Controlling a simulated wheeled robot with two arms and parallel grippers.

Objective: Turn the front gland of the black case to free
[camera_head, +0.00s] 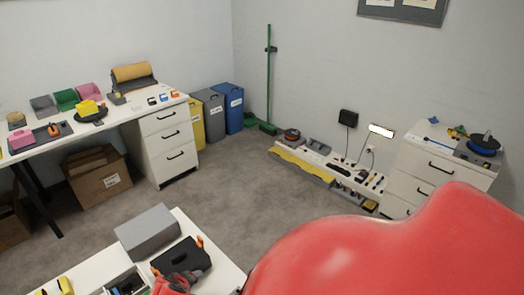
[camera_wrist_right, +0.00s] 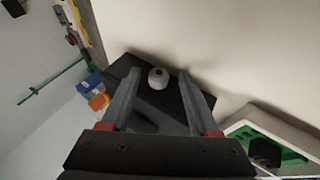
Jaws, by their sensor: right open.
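The black case (camera_wrist_right: 172,100) shows in the right wrist view as a dark box on a white surface. A pale, rounded gland (camera_wrist_right: 158,80) with a dark centre stands out from it. My right gripper (camera_wrist_right: 158,73) is open. Its two grey fingers lie to either side of the gland, with clear gaps, and hide parts of the case. I cannot tell how deep the gland sits between the fingertips. In the head view, my large red arm covers the lower right. I cannot clearly make out the gland there. My left gripper is not in view.
A grey box (camera_head: 148,232) and an open tray (camera_head: 113,282) stand on the near white table. The tray's green insert (camera_wrist_right: 275,145) shows beside the case in the wrist view. Clear grey floor separates this table from the desk (camera_head: 110,125) and wall shelf (camera_head: 300,158).

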